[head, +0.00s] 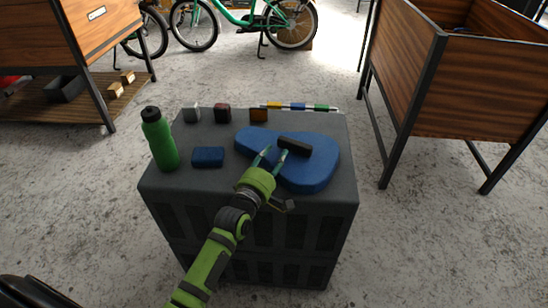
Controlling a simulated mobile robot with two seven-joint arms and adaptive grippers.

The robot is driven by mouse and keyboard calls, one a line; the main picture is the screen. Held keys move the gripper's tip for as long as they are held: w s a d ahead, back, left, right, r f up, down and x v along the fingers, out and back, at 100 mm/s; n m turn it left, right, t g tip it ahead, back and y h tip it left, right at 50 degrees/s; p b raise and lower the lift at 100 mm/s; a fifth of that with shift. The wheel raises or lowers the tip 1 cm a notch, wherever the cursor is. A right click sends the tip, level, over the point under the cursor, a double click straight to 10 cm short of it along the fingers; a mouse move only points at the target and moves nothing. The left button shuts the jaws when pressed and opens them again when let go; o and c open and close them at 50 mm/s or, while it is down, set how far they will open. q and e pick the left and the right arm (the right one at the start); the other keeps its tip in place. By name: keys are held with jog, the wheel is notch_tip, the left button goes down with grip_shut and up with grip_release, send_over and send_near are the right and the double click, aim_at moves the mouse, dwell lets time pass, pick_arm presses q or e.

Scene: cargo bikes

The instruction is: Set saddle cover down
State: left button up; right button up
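A blue saddle-shaped cover (318,166) lies on top of the dark grey crate-like stand (215,133), toward its right side. My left gripper (272,157) reaches over the cover's near edge with its two fingers spread apart. Blue shows between the fingers, and no object is seen clamped there. I cannot tell whether the fingertips touch the cover. A black block (297,147) shows on the cover, just beyond the right fingertip. The gripper hides part of the cover's near edge. My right gripper is not in view.
On the stand are a green bottle (160,140), a blue block (208,157), several small blocks at the back and a coloured striped rod (299,106). Wooden cargo boxes stand left (80,35) and right (476,85). A green bike (245,18) is behind.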

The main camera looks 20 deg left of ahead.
pick_arm(q)
jog(key=shift+s+d+f+g, duration=0.1)
jog(key=shift+f+g, duration=0.05)
jog(key=shift+f, duration=0.4)
jog(key=shift+s+d+f+g, duration=0.1)
jog(key=shift+f+g, duration=0.05)
jog(key=shift+f, duration=0.4)
jog(key=shift+s+f, duration=0.1)
jog(key=shift+s, duration=0.3)
jog(key=s, duration=0.4)
jog(key=s+r, duration=0.1)
jog(key=s, duration=0.1)
jog(key=shift+a, duration=0.4)
jog(key=shift+s+r, duration=0.3)
jog(key=shift+s, duration=0.1)
jog(key=shift+r, duration=0.15)
jog(key=shift+r, duration=0.1)
